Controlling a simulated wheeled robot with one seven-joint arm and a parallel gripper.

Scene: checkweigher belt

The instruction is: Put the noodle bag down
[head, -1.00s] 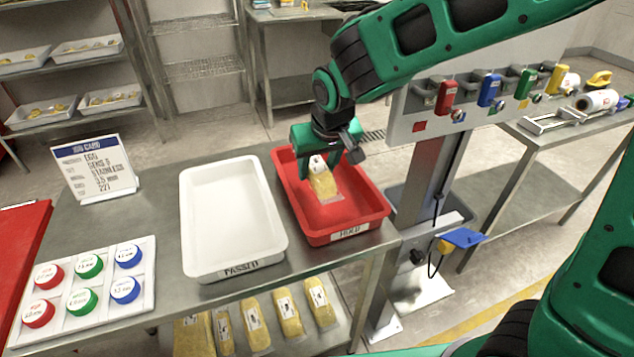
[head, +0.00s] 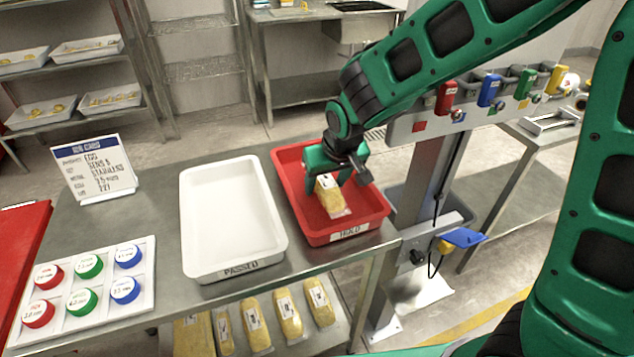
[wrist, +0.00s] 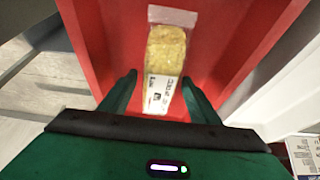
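The noodle bag (head: 331,196), a clear pack of yellow noodles with a white label, is inside the red HOLD tray (head: 287,168), low over or on its floor. My gripper (head: 336,182) reaches down into the tray above the label end of the bag. In the wrist view the bag (wrist: 165,62) runs away from me, its label end between my fingertips (wrist: 160,80). A gap shows between the left finger and the bag; the right finger is close beside it. The fingers look open around the bag. Contact under the bag is hidden.
The empty white PASSED tray (head: 190,225) stands just left of the red tray. Further left are a sign card (head: 95,170) and a board of coloured discs (head: 90,285). The grey checkweigher post (head: 435,190) stands close on the right. Several noodle bags (head: 287,312) lie on the shelf below.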

